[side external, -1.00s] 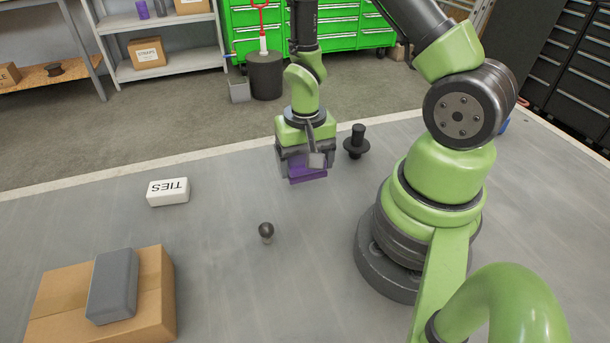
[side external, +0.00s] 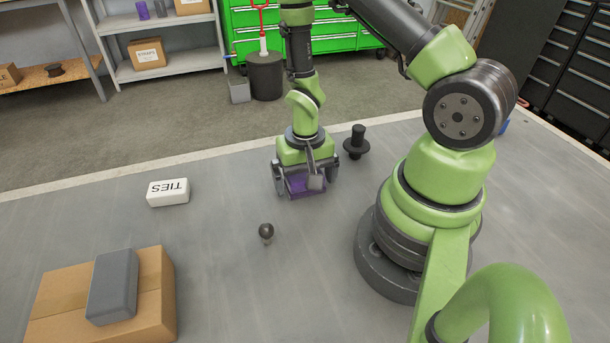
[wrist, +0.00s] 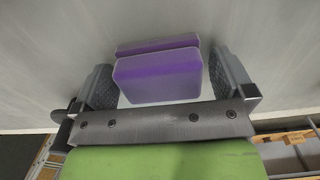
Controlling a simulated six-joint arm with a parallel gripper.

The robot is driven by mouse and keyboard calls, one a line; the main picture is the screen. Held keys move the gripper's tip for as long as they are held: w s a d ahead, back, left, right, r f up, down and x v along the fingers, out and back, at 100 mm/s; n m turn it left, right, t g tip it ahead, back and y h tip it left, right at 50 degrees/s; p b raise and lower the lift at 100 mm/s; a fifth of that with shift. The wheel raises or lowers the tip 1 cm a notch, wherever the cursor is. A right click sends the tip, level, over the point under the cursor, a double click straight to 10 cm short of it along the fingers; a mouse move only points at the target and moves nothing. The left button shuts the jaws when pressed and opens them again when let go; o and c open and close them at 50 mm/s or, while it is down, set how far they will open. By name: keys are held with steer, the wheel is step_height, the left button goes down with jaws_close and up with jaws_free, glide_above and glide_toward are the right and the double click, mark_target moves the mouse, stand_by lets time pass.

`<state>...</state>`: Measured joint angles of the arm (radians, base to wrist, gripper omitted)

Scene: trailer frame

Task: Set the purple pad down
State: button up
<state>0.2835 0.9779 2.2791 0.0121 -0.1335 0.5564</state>
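The purple pad (side external: 306,186) is low at the grey table, between the fingers of my gripper (side external: 297,184). In the wrist view the pad (wrist: 157,77) shows a large purple face with a second purple band behind it. My gripper (wrist: 163,82) is open around it, with a finger on each side and a visible gap between each finger and the pad. The pad appears to rest on the table, though its lower edge is partly hidden by the gripper in the side external view.
A black flanged peg (side external: 356,143) stands right of my gripper. A small dark knob (side external: 266,232) is in front. A cardboard box (side external: 153,290) with a grey block (side external: 112,287) is front left. The table (side external: 225,270) is clear between.

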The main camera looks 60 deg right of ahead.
steer(key=shift+r, duration=0.1)
step_height(320, 180, up, 12)
step_height(320, 180, up, 11)
steer(key=n+t, duration=0.2)
steer(key=t, duration=0.2)
glide_above(305, 174)
steer(key=s+a, duration=0.1)
steer(key=a, duration=0.3)
steer(key=s+a+r+n+t+y, duration=0.2)
steer(key=s+a+r+n+t, duration=0.1)
steer(key=s+a+r, duration=0.2)
steer(key=v, duration=0.3)
steer(key=shift+a, duration=0.3)
